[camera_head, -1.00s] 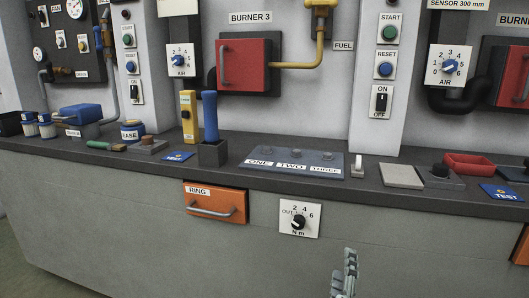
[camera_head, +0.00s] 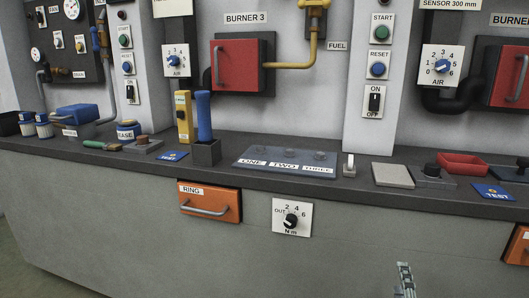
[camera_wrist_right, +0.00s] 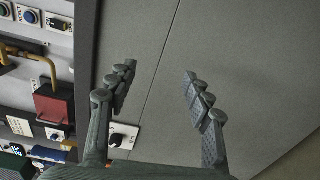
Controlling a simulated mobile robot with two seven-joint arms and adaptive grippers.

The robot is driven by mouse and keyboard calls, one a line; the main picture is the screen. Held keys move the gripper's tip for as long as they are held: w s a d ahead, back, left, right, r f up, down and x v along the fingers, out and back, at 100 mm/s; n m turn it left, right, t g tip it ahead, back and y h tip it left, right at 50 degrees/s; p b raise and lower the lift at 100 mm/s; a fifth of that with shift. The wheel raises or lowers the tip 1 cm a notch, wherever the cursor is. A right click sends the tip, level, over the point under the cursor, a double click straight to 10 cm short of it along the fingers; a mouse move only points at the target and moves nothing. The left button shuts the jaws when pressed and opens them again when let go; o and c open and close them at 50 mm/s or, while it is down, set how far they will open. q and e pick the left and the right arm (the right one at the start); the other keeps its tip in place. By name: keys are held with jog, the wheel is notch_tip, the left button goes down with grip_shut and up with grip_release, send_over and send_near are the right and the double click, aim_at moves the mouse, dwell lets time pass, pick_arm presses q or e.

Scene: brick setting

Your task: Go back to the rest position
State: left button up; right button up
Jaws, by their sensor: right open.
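My right gripper (camera_head: 405,281) shows at the bottom edge of the head view, to the right of centre, in front of the bench's grey front panel. In the right wrist view the gripper (camera_wrist_right: 158,95) has its two fingers well apart, with nothing between them. My left gripper is not in the head view.
The bench worktop (camera_head: 330,187) carries a blue-handled tool (camera_head: 204,118), a labelled plate (camera_head: 285,160) and a red tray (camera_head: 463,164). An orange RING drawer (camera_head: 210,203) and a torque dial (camera_head: 291,219) sit on the front panel. Burner 3 (camera_head: 239,66) is on the wall.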

jog(key=s+d+f+m+g+h, duration=0.2)
jog(key=s+d+f+m+g, duration=0.55)
jog(key=d+f, duration=0.5)
jog(key=s+d+f+m+g+y, duration=0.2)
jog(key=s+f+m+g, duration=0.3)
jog(key=s+f, duration=0.75)
jog(key=s+a+f+m+g+y, duration=0.1)
jog(key=a+f+y, duration=0.1)
jog(key=a, duration=0.7)
jog(key=s+a+f+y, duration=0.1)
jog(key=s+a+f, duration=0.1)
jog(key=a, duration=0.6)
jog(key=shift+s+a+f+m+g+y, duration=0.15)
jog(key=shift+a+m+g+y, duration=0.2)
jog(key=shift+y, duration=0.05)
